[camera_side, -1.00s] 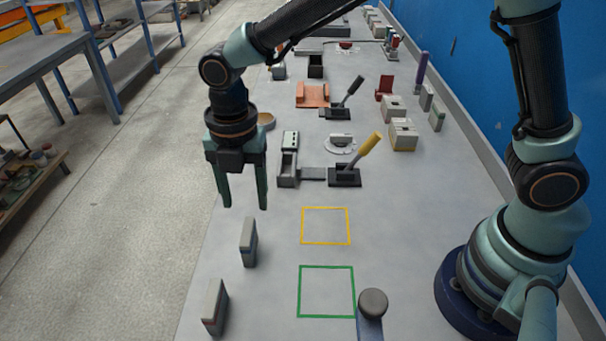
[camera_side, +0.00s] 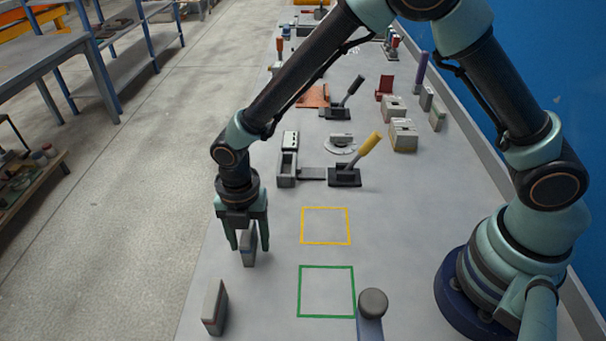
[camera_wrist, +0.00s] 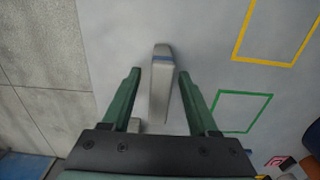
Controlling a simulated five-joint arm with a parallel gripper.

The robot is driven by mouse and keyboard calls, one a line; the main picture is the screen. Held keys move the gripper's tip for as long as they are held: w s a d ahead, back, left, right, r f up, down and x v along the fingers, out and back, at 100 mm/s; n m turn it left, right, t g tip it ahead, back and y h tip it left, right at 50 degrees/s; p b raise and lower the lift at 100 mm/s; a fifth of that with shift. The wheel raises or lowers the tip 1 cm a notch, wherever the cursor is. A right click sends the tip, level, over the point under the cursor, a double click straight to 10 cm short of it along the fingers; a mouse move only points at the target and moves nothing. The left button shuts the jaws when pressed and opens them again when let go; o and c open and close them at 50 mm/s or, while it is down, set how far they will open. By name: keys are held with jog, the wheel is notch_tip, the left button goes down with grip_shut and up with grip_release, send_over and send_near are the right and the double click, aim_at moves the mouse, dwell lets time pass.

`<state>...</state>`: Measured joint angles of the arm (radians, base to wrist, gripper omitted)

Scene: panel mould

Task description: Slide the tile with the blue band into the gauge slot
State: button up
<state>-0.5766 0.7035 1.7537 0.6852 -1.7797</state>
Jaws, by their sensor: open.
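The tile with the blue band (camera_side: 249,252) stands upright on its edge near the left side of the bench. In the wrist view the tile (camera_wrist: 160,85) shows its blue band near the far end. My gripper (camera_side: 249,246) is open and lowered around this tile, one finger on each side. In the wrist view my gripper (camera_wrist: 160,73) shows a gap between each finger and the tile. A second grey tile (camera_side: 214,308) with a reddish band stands nearer the camera. A grey fixture with an open channel (camera_side: 287,168) stands farther back; I cannot tell whether it is the gauge slot.
A yellow square outline (camera_side: 326,208) and a green square outline (camera_side: 326,267) are empty on the bench. A yellow-handled lever (camera_side: 368,146) stands beside the grey fixture. A dark round knob (camera_side: 373,302) is at the front. Several blocks stand along the right side.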

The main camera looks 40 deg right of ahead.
jog(key=shift+f, duration=0.4)
jog(key=shift+c, duration=0.3)
grip_shut()
notch_tip(320, 180, up, 19)
jog(key=w+d+f, duration=0.4)
jog(key=w+d, duration=0.2)
jog(key=d, duration=0.4)
jog(key=w+d+f, duration=0.4)
jog(key=w+d, duration=0.2)
jog(key=d, duration=0.4)
jog(key=shift+w, duration=0.2)
